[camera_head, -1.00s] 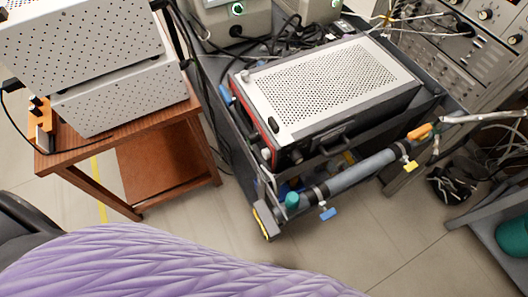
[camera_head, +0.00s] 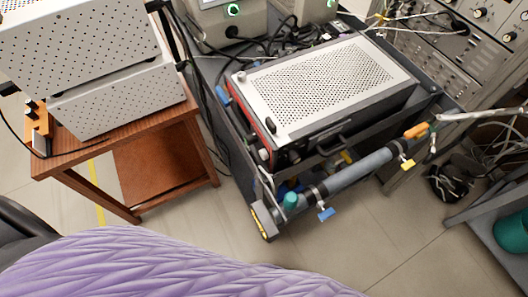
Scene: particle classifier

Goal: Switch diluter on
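A box-shaped device (camera_head: 320,82) with a perforated silver top, dark sides and a red-edged front sits in a dark cart in the middle of the head view. It may be the diluter, but no readable label confirms this. A small knob or button (camera_head: 265,154) shows low on its front edge. The front face is seen at a steep angle, so a power switch cannot be made out. Two green-lit round buttons show on grey devices at the top, one of them on the left grey device (camera_head: 233,10). Neither of my grippers is in view.
A wooden table (camera_head: 120,128) at left carries two stacked perforated grey boxes (camera_head: 118,103). A grey pipe (camera_head: 352,174) with blue and yellow valves runs along the cart's near side. Rack equipment (camera_head: 470,50) and cables stand at right. Bare floor (camera_head: 335,245) lies in front.

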